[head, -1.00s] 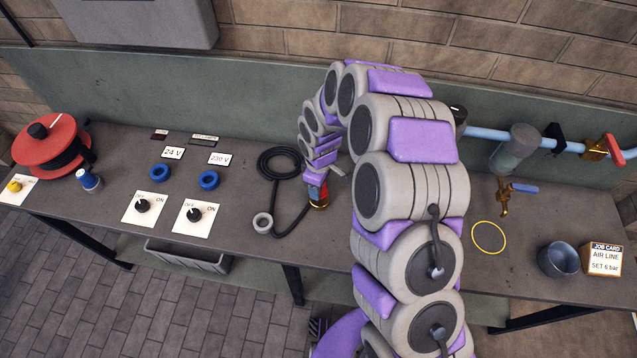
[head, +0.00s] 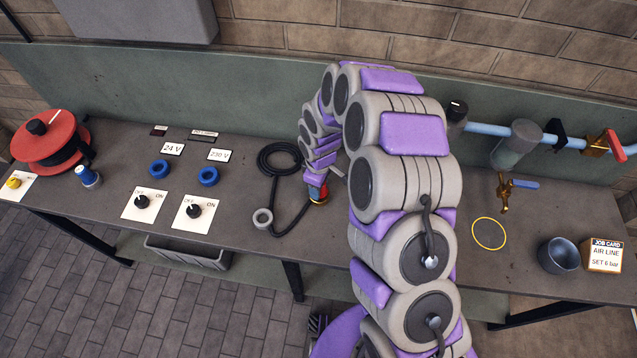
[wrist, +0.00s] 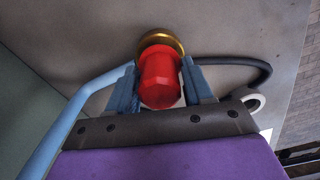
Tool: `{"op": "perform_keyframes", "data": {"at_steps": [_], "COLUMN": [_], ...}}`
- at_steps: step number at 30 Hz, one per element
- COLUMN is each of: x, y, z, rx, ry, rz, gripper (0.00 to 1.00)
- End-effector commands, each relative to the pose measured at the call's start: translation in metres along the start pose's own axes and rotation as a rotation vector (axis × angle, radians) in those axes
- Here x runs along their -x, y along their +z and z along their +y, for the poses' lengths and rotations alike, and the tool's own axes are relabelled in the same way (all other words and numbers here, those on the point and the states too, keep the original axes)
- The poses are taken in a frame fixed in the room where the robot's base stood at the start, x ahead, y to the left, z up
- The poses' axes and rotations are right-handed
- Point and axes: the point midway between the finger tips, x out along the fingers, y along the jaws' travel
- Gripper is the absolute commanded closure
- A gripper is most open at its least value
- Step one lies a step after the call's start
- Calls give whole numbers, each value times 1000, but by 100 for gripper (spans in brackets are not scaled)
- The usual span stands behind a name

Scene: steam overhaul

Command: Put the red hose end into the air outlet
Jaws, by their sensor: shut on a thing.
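My gripper (wrist: 160,85) is shut on the red hose end (wrist: 160,78); its blue fingers stand on either side of it in the wrist view. A brass ring (wrist: 163,42) shows at the far end of the red piece, and a black hose runs right from there. In the head view, the red hose end (head: 318,190) is at the bench surface below my gripper, right of the black hose coil (head: 275,160). A brass tap with a blue lever (head: 504,195), apparently the air outlet, hangs under the pale blue pipe, well right of my gripper.
A yellow ring mark (head: 489,233) lies on the bench (head: 445,270) below the tap. A dark cup (head: 558,256) and a job card box (head: 605,255) stand at right. Switches, blue sockets and a red reel (head: 45,140) are at left. My arm hides the bench's middle.

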Motion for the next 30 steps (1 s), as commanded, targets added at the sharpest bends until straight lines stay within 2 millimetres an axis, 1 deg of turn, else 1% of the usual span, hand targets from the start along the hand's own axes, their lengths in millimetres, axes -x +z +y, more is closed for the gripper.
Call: {"op": "perform_keyframes", "data": {"at_steps": [15,16,24,30], "x": [-12,-11,-11,-11], "y": [0,0,0,0], "z": [0,0,0,0], "rx": [0,0,0,0], "ry": [0,0,0,0], "rz": [0,0,0,0], "gripper": [86,46,20,19]}}
